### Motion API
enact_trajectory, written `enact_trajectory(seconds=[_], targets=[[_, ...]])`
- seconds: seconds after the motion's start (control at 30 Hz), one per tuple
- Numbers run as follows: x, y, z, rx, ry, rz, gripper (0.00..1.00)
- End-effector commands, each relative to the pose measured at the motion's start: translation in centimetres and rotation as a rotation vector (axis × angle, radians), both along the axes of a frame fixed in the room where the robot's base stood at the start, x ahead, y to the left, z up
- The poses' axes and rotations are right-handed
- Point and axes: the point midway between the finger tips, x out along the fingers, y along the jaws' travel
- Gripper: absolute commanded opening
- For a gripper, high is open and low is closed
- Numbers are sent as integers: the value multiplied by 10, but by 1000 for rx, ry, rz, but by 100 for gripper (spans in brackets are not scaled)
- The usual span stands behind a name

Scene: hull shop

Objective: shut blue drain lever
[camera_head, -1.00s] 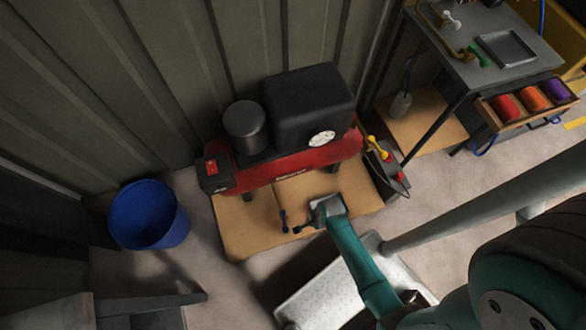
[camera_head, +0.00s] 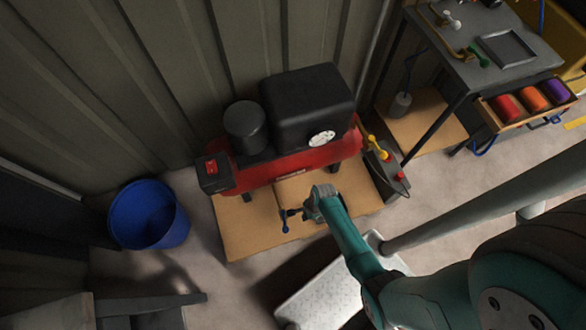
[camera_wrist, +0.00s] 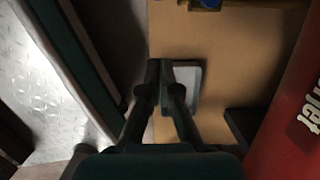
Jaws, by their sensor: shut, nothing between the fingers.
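The blue drain lever (camera_head: 285,225) shows in the head view, small, low at the front of the red compressor above the wooden board. My gripper (camera_head: 304,214) is just to its right, with its fingers pointing toward it. I cannot tell whether they touch. In the wrist view, my gripper (camera_wrist: 167,72) is shut and empty over the board, and a piece of the blue lever (camera_wrist: 208,4) shows at the top edge, apart from the fingertips.
The red compressor (camera_head: 305,160) stands on the wooden board (camera_head: 250,240) against the ribbed wall. A blue bucket (camera_head: 148,215) stands at left. A tread-plate step (camera_head: 320,290) is in front. A bench with an open drawer (camera_head: 525,100) is at upper right.

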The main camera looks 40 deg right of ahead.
Motion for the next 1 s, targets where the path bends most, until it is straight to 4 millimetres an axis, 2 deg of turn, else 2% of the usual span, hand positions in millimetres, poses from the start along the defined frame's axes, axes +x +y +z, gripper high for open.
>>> enact_trajectory(seconds=[0.3,0.7,1.0], targets=[[4,9,-39,0,0,2,0],[6,17,-77,-1,1,2,0],[15,48,-82,-1,-2,4,0]])
